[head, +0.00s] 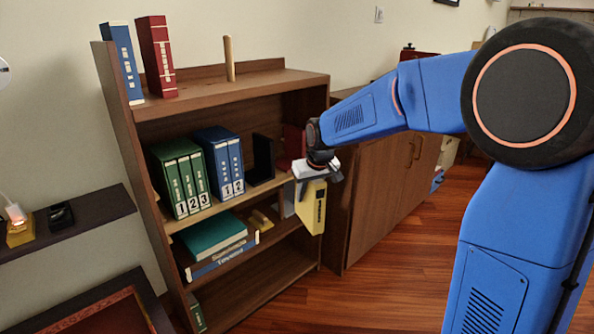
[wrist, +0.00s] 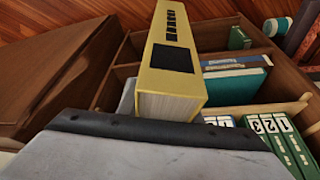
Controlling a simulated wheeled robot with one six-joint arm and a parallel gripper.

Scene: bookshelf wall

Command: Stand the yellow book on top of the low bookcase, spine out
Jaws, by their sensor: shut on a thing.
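The yellow book (head: 311,210) hangs upright from my gripper (head: 316,175), in front of the bookcase's right side at middle-shelf height. Its lettered face with dark markings shows in the head view. In the wrist view the yellow book (wrist: 190,50) runs away from the gripper, with a black label and its pale page end towards the camera. My gripper is shut on it; the fingertips are not clearly visible. The low bookcase (head: 265,82) has a blue book (head: 124,60) and a red book (head: 157,57) standing at the left of its top.
A wooden peg (head: 229,58) stands on the bookcase top; the board right of it is bare. Green binders (head: 180,178), blue binders (head: 219,163) and a black bookend (head: 262,160) stand on the shelf below. A wooden cabinet (head: 385,190) adjoins on the right.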

